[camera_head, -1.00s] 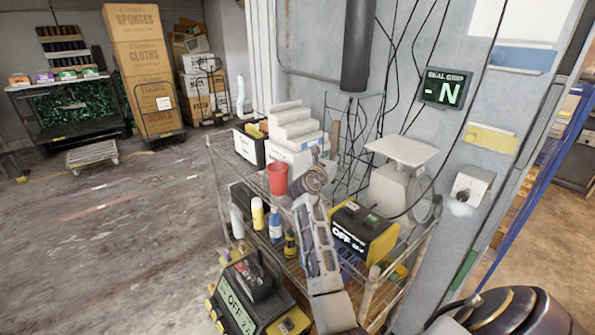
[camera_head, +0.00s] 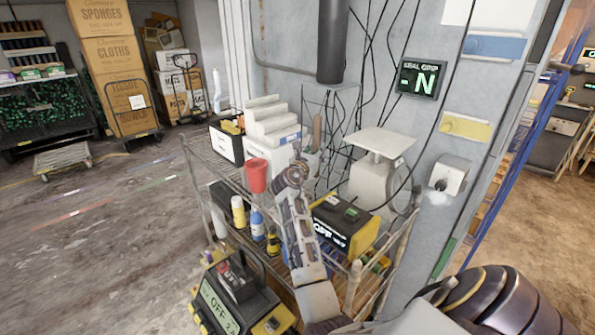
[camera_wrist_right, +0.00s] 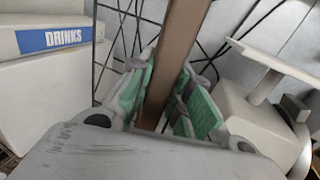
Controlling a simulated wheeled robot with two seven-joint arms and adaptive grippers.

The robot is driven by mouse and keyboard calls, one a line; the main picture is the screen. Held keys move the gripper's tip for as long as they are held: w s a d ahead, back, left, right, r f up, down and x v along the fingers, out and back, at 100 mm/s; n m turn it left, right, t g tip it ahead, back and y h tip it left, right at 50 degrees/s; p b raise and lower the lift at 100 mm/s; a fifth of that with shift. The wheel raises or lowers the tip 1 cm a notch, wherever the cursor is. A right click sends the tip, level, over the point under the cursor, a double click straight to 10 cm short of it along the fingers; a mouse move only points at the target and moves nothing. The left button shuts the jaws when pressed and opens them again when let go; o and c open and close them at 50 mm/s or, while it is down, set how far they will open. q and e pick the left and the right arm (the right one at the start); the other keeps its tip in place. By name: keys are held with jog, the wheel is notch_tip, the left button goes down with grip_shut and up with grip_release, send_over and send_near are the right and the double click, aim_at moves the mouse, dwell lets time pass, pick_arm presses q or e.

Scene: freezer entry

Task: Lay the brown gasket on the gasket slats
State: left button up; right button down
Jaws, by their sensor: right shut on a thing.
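The brown gasket (camera_wrist_right: 180,50) is a straight brown strip between the green finger pads of my right gripper (camera_wrist_right: 165,100) in the right wrist view. The gripper is shut on it, and the strip runs up out of the picture. In the head view my right gripper (camera_head: 304,160) is above the wire trolley, with a short upright piece of the gasket (camera_head: 317,130) showing above it. I cannot make out which thing is the gasket slats. My left gripper is not in view.
White steps (camera_head: 270,120) and a red cup (camera_head: 257,175) stand left of my right gripper. A white scale (camera_head: 378,165) and a yellow-black box (camera_head: 345,222) stand right of it. Cables hang on the wall behind. The floor at left is mostly clear.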

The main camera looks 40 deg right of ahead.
aim_at(315, 177)
notch_tip(315, 177, down, 4)
jog(key=shift+r, duration=0.1)
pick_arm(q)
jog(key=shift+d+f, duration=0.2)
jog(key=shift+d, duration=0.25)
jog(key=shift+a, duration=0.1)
pick_arm(e)
jog(key=shift+f, duration=0.4)
notch_tip(315, 177, down, 4)
jog(key=shift+r+b, duration=0.1)
jog(key=shift+b, duration=0.3)
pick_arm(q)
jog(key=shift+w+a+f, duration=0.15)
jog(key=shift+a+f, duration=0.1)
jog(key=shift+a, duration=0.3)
pick_arm(e)
jog(key=shift+f, duration=0.25)
